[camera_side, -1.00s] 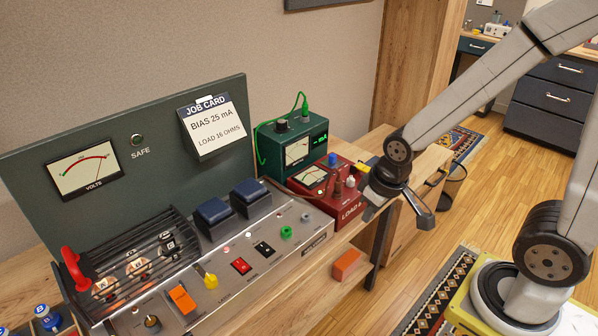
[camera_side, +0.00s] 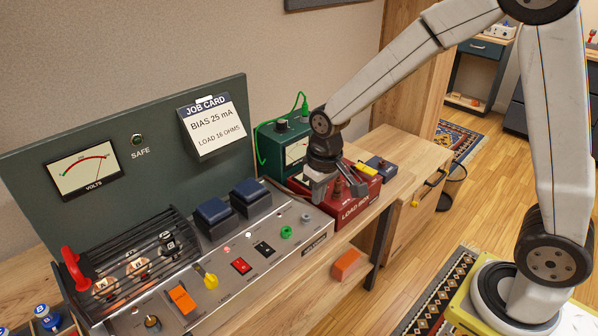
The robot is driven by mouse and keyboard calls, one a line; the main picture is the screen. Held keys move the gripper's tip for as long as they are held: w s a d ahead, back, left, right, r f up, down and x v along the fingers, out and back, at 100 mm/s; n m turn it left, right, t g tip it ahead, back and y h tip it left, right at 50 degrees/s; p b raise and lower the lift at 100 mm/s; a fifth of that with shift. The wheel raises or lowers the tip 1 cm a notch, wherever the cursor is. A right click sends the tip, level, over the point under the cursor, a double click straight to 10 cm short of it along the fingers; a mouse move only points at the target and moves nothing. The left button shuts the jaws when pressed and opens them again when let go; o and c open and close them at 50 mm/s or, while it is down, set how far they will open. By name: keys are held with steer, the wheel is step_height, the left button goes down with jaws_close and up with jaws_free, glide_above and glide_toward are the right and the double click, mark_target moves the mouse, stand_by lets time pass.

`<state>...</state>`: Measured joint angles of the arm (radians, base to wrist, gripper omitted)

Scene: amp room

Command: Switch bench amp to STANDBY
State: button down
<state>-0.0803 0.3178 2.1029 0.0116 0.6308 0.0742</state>
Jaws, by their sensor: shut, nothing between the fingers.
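The bench amp (camera_side: 283,262) has a sloped silver front panel. My gripper (camera_side: 318,196) is shut and empty, pointing down over the left part of the red load box (camera_side: 357,207), right of the amp panel. I cannot tell whether it touches the box. It hides part of the load box and the green meter's face.
A green meter (camera_side: 268,149) with a green cable stands behind the load box. A job card (camera_side: 211,125) hangs on the amp's back panel. A caged tube bay (camera_side: 133,262) is at left. An orange block (camera_side: 347,265) sits below the bench edge. The space above the amp's switches is clear.

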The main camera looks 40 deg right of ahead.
steer(key=g, duration=0.2)
glide_above(267, 250)
steer(key=d, duration=0.1)
step_height(267, 250, down, 3)
steer(key=shift+w+a+f, duration=0.1)
steer(key=shift+w+a, duration=0.15)
steer(key=shift+w, duration=0.25)
steer(key=shift+w+a+f, duration=0.1)
steer(key=shift+w+a, duration=0.15)
steer(key=shift+w, duration=0.2)
steer(key=f, duration=0.4)
steer(key=s+f, duration=0.1)
steer(key=f, duration=0.8)
steer(key=shift+s+f, duration=0.35)
steer(key=shift+f, duration=0.05)
steer(key=shift+s+f, duration=0.15)
steer(key=shift+f, duration=0.1)
steer(key=shift+w, duration=0.2)
